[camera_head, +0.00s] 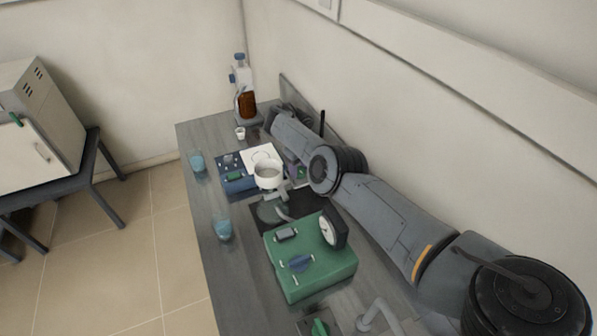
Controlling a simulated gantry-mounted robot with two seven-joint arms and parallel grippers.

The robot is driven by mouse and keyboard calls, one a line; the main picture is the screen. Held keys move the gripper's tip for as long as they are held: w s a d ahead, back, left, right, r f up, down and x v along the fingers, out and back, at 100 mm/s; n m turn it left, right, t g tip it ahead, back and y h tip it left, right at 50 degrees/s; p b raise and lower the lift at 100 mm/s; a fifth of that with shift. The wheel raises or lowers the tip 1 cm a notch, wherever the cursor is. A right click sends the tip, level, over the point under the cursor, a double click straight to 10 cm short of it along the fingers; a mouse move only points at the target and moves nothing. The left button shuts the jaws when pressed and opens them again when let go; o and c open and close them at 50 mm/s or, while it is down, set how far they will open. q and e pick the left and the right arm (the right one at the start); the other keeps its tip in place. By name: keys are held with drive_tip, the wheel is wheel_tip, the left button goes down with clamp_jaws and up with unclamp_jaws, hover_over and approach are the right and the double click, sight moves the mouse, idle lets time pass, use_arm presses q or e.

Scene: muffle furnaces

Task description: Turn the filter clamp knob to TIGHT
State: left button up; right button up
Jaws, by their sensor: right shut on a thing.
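A white filter funnel (268,176) stands mid-bench, with a grey clamp (281,192) just below it. My right arm comes in from the lower right along the wall and bends down beyond the funnel. My right gripper (293,171) is small here, just right of the funnel, and partly hidden by my arm. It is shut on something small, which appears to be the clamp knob. The knob's marking and angle cannot be made out. My left gripper is not in view.
A green box (327,271) with a round gauge (331,229) and blue knob stands nearer. Blue cups (197,162) (222,229) line the left bench edge. A brown-filled bottle (246,102) and small white cup (240,133) stand at the back. A furnace (38,135) is far left.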

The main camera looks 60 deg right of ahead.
drive_tip(key=shift+m, duration=0.5)
drive_tip(key=shift+b, duration=0.3)
drive_tip(key=o, duration=1.1)
drive_tip(key=shift+c, duration=0.2)
